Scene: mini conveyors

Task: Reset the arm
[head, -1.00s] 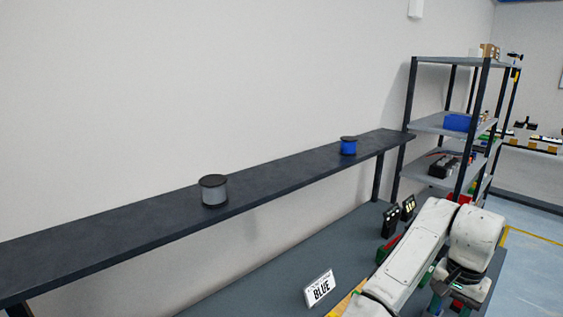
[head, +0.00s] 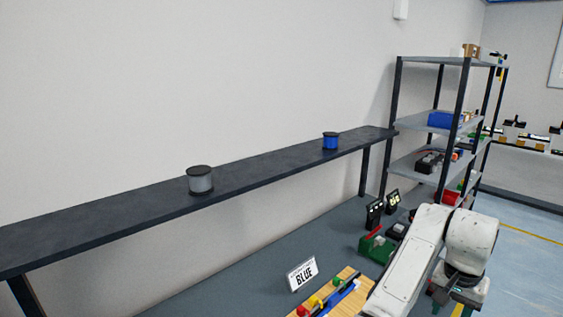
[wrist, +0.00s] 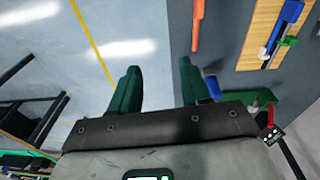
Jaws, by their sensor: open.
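My white arm reaches up from the lower right of the head view and bends down at its end. My gripper (wrist: 160,88) shows in the wrist view with two green fingers spread apart and nothing between them. In the head view the gripper (head: 447,299) is partly hidden at the lower right, below the wrist. It hangs by the right edge of the grey workbench (head: 340,230), with floor showing beneath it in the wrist view.
A dark raised shelf (head: 100,218) carries a grey spool (head: 200,180) and a blue spool (head: 330,141). A sign reading BLUE (head: 302,273), a wooden board (head: 345,285) with coloured pieces and a green device (head: 375,244) are on the bench. A shelving rack (head: 440,110) stands behind.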

